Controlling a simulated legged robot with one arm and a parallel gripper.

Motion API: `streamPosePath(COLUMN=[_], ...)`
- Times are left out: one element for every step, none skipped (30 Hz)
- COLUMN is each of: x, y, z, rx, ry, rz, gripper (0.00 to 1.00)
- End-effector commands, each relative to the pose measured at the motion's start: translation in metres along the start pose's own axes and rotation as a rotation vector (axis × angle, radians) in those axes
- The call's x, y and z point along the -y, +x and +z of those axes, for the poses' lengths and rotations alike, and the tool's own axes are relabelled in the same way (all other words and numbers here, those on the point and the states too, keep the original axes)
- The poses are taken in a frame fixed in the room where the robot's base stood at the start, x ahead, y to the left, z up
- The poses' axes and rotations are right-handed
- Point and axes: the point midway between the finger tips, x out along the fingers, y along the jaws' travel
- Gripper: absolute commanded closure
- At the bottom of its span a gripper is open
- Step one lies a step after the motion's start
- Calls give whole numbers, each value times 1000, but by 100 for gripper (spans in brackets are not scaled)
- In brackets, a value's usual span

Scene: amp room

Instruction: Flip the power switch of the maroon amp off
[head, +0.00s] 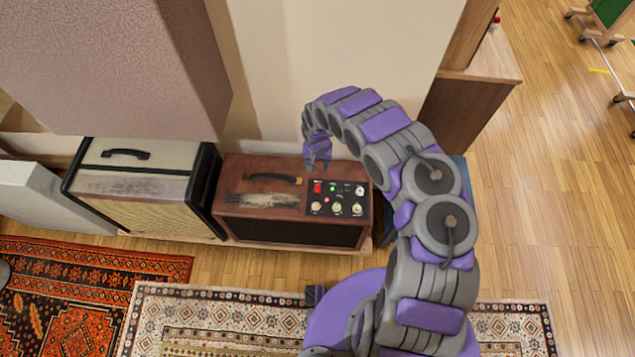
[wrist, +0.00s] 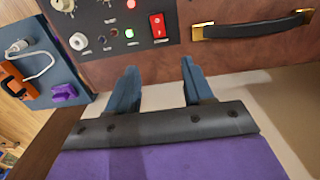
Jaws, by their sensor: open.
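The maroon amp (head: 265,230) stands on a low board against the wall, its control panel (head: 330,209) at the right end of its top. The red power switch (head: 317,187) is at the panel's upper left; it also shows as a red rocker in the wrist view (wrist: 158,27). My gripper (head: 318,165) hangs just above the back edge of the panel. In the wrist view its two fingers (wrist: 158,85) are apart with nothing between them, short of the switch and not touching it.
A cream amp (head: 140,170) with a dark frame stands left of the maroon amp. A mauve block (head: 120,60) overhangs at upper left. The amp's handle (wrist: 255,26) is beside the switch. A blue surface (wrist: 50,75) with an orange item is nearby. Patterned rugs cover the floor in front.

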Motion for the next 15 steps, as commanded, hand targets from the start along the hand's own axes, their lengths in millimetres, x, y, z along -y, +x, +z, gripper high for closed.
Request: streamPosePath(x=[1, 1, 1, 1, 1, 1, 1, 0, 0, 0, 0, 0, 0, 0, 0], y=[13, 19, 27, 32, 37, 44, 49, 54, 62, 68, 73, 80, 85, 90, 96], z=[1, 1, 1, 1, 1, 0, 0, 0, 0, 1, 1, 1, 1, 1, 1], rx=[3, 3, 3, 3, 2, 0, -1, -1, 0, 2, 2, 2, 2, 1, 1], ry=[0, -1, 0, 0, 0, 0, 0, 2, 1, 1, 0, 0, 0, 0, 1], rz=[-2, -2, -3, -3, -3, -3, -3, -3, -3, -3, -3, -2, -2, -1, -2], gripper=[49, 49, 49, 49, 49, 49, 49, 49, 49, 49, 49, 49, 49, 49, 49])
